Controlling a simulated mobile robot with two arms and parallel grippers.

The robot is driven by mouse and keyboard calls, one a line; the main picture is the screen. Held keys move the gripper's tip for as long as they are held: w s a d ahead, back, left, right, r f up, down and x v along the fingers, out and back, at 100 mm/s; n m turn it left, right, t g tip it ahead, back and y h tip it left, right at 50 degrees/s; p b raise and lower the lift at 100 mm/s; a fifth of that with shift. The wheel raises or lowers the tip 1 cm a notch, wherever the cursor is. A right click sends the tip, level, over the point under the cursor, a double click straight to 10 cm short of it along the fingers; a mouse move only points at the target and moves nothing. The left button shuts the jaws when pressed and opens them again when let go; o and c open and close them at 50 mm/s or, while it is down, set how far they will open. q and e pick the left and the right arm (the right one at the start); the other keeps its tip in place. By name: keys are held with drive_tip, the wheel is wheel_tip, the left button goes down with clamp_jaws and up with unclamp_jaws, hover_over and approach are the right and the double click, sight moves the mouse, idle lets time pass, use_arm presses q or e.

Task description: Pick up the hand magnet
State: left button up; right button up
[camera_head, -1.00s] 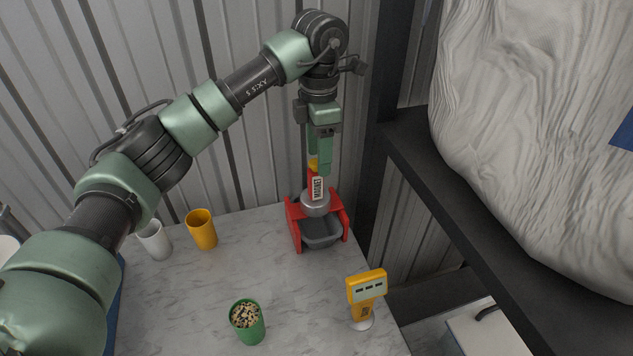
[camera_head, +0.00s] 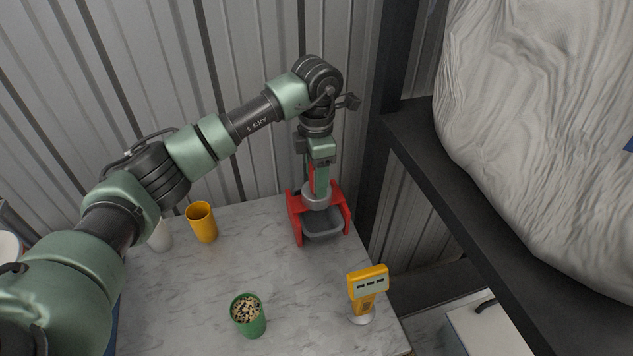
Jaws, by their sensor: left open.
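The hand magnet (camera_head: 316,200) has a round grey metal base and a red handle, and sits in a red stand (camera_head: 296,220) with a grey tray (camera_head: 323,226) in front. My left gripper (camera_head: 318,184) points straight down over the magnet, its fingers low at the handle. It is open. The near finger hides most of the handle and its label; a red strip shows beside it. Whether the fingers touch the handle cannot be told. My right gripper is not in view.
A yellow cup (camera_head: 202,224) and a white cup (camera_head: 160,237) stand on the left of the marble table (camera_head: 200,290). A green cup of mixed bits (camera_head: 248,314) stands at the front. A yellow handheld device (camera_head: 367,290) stands near the right edge. A corrugated wall rises behind.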

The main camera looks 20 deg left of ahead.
use_arm(q)
drive_tip(key=shift+f, duration=0.25)
clamp_jaws()
drive_tip(key=shift+w+r, duration=0.1)
drive_tip(key=shift+r, duration=0.05)
idle(1.1)
